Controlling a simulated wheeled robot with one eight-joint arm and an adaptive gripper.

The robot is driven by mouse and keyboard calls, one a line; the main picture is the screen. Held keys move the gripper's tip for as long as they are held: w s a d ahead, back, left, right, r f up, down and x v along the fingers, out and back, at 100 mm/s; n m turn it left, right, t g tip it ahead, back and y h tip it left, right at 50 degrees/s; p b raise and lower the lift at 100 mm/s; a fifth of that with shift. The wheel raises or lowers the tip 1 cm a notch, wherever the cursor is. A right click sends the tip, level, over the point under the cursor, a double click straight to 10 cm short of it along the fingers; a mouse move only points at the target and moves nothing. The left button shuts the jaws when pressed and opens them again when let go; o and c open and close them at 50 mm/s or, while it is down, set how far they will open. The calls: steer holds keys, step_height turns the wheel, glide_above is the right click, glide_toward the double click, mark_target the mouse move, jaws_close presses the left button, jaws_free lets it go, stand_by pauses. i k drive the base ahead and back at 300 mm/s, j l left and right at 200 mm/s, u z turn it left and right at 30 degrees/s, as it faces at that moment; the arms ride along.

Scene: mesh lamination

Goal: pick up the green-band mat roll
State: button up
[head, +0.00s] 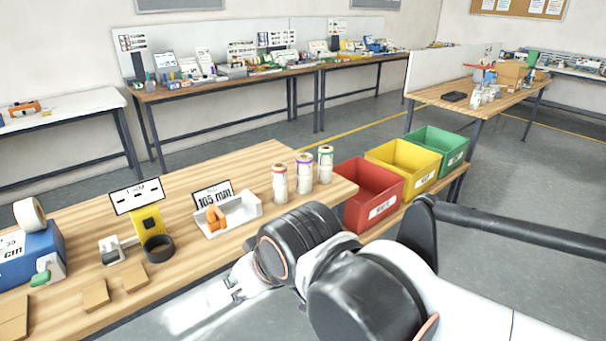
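The green-band mat roll (326,168) stands upright near the right end of the wooden table. It is a pale roll with a green band near its top. A purple-band roll (304,179) stands just left of it, and a red-band roll (280,187) is further left. My arm crosses the lower middle of the head view. My gripper (200,308) points to the lower left, by the table's front edge, well apart from the rolls. It is washed out in bright white, so its fingers cannot be made out.
A white holder with an orange tool (240,207) stands left of the rolls. A yellow tape stand (148,222) and blue box (30,257) are further left. Red (362,217), yellow (428,181) and green (461,155) bins stand right of the table end.

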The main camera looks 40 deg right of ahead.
mark_target(324, 163)
steer(key=i, duration=0.25)
steer(key=i+j+z, duration=0.1)
steer(key=i+z, duration=0.25)
steer(key=i, duration=0.15)
steer(key=i+j+z, duration=0.2)
steer(key=i+z, duration=0.15)
steer(key=i, duration=0.1)
